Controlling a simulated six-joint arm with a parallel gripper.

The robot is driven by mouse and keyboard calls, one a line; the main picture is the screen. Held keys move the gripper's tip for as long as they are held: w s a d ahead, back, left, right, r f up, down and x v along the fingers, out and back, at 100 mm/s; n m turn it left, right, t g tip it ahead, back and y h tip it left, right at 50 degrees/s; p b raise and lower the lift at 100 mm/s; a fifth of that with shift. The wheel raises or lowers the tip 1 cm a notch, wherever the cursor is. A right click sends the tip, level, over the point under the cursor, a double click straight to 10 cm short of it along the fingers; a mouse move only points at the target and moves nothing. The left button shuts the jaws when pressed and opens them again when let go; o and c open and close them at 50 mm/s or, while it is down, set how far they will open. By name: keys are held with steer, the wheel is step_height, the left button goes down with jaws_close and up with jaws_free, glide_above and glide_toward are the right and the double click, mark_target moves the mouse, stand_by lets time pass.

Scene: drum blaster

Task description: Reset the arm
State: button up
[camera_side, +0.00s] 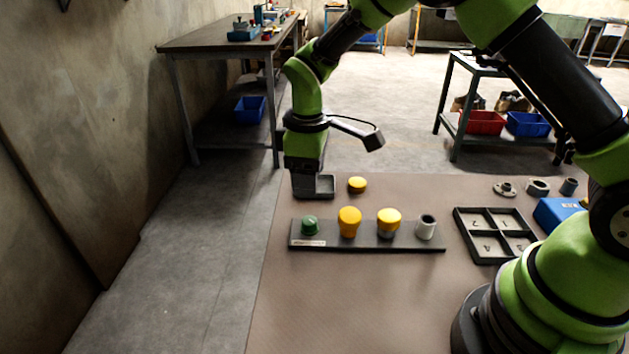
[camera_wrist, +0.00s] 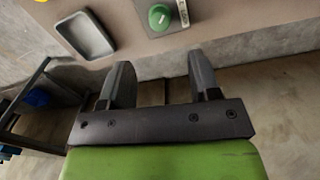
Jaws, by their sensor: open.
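My gripper (camera_wrist: 160,85) is open and empty in the wrist view, with its two dark fingers apart. In the side view the fingers are hard to make out; the end of my green arm hangs upright at the table's far left, over or just beside a small grey tray (camera_side: 321,187). The tray also shows in the wrist view (camera_wrist: 86,35), empty. A green knob (camera_wrist: 160,17) on the strip's end lies past the fingertips.
A dark strip (camera_side: 365,245) holds the green knob (camera_side: 309,225), two yellow-topped pieces (camera_side: 349,221) and a grey cylinder (camera_side: 425,227). A yellow piece (camera_side: 357,185) lies behind. A numbered four-compartment tray (camera_side: 495,234) and blue box (camera_side: 556,213) stand right. The table front is clear.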

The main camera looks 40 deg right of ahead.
steer(key=s+d+r+m+t+y, duration=0.1)
steer(key=s+r+m+t, duration=0.15)
steer(key=s+r, duration=0.4)
steer(key=s+d+r+m+t, duration=0.1)
steer(key=s+r+m, duration=0.2)
steer(key=r, duration=0.7)
steer(key=s+r+m+t, duration=0.1)
steer(key=s+m, duration=0.1)
steer(key=s, duration=0.4)
steer(key=s+r+m+t+y, duration=0.1)
steer(key=s+m+t, duration=0.1)
steer(key=s, duration=0.5)
steer(key=shift+d+r+m, duration=0.3)
steer(key=shift+m, duration=0.55)
steer(key=shift+t, duration=0.25)
